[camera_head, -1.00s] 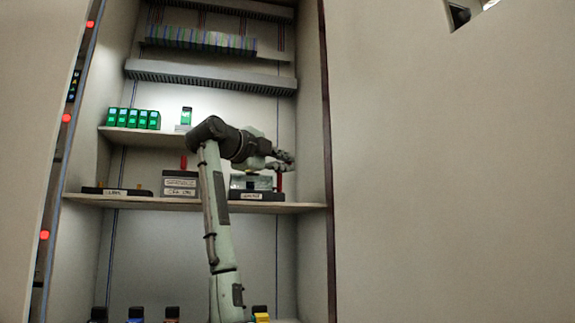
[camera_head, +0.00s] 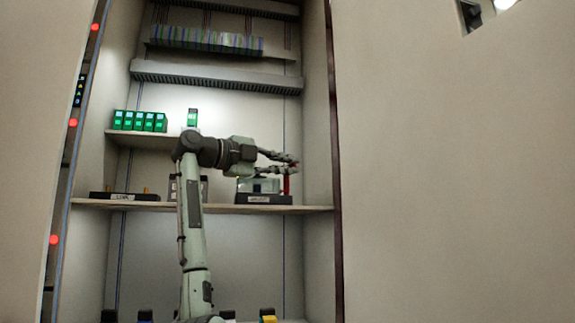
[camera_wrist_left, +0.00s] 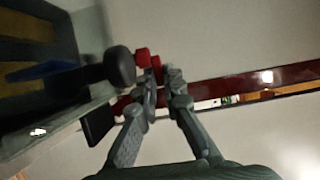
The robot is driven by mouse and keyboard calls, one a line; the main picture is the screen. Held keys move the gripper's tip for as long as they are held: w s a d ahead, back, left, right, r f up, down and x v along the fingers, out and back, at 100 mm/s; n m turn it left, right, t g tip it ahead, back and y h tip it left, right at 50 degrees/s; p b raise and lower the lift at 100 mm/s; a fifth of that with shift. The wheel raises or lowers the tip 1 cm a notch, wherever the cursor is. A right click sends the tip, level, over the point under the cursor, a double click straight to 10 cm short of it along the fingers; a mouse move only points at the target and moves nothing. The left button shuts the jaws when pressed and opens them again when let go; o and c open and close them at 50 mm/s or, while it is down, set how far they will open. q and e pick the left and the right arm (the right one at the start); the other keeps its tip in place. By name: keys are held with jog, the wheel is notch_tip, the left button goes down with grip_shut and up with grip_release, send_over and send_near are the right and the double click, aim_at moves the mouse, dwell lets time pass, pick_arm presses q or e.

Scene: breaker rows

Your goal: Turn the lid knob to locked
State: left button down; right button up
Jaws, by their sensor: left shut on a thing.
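A clear-lidded box (camera_head: 258,186) stands on a dark labelled base (camera_head: 262,199) at the right of the middle shelf. A red upright post (camera_head: 286,186) rises at its right end. My left gripper (camera_head: 296,168) is at the top of this post. In the left wrist view, the fingertips (camera_wrist_left: 165,84) are close together at a red knob-like part (camera_wrist_left: 143,57), and its lower part is hidden by the fingers. A round black knob (camera_wrist_left: 120,66) is just left of it, apart from the fingers. My right gripper is out of view.
The middle shelf (camera_head: 225,209) also carries a flat dark labelled base (camera_head: 123,196) at left and a box partly behind my arm. Several green-lit breakers (camera_head: 139,121) stand on the shelf above. The cabinet's right edge (camera_head: 333,130) is close to my gripper.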

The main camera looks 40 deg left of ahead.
pick_arm(q)
jog(key=c, duration=1.6)
grip_release()
jog(key=shift+c, duration=0.2)
